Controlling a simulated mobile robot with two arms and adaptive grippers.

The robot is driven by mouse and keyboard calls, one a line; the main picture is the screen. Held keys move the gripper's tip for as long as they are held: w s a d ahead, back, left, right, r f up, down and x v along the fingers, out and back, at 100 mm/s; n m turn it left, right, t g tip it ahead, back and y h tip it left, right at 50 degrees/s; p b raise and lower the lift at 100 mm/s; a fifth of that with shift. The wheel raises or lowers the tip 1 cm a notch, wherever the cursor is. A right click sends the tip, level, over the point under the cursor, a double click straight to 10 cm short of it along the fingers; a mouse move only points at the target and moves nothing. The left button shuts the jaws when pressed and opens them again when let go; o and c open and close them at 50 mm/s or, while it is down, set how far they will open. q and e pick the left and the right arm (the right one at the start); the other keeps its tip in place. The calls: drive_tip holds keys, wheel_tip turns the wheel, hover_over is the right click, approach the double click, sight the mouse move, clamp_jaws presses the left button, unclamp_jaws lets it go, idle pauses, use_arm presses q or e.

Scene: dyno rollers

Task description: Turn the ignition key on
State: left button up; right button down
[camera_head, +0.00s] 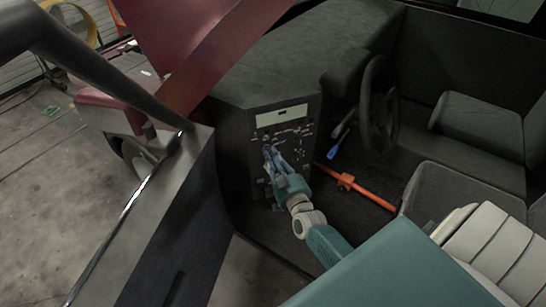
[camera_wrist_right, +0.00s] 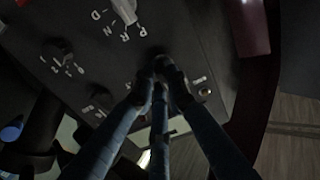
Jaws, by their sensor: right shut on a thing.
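The dark control panel (camera_head: 285,118) stands at the middle of the dashboard in the head view, with several knobs and white markings. My right gripper (camera_head: 269,152) reaches its lower part from the front. In the right wrist view, the fingertips of my right gripper (camera_wrist_right: 160,66) are closed together at the panel (camera_wrist_right: 95,45), just below the P-R-N-D marks. They are shut on a small dark part that looks like the ignition key; the fingers hide most of it, and its angle cannot be told. My left gripper is not in view.
A white selector lever (camera_wrist_right: 124,10) and dark numbered knobs (camera_wrist_right: 58,48) sit near the fingers. The steering wheel (camera_head: 379,105) is right of the panel. An orange bar (camera_head: 365,190) lies low beside my arm. Seats (camera_head: 455,190) bound the right; a dark door frame (camera_head: 160,225) bounds the left.

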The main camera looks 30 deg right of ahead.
drive_tip(key=shift+m, duration=0.3)
drive_tip(key=shift+f+m+b, duration=0.2)
drive_tip(key=shift+m+b, duration=0.8)
drive_tip(key=shift+m, duration=3)
drive_tip(key=c, duration=1.7)
unclamp_jaws()
drive_tip(key=v, duration=1.2)
drive_tip(key=shift+r, duration=0.1)
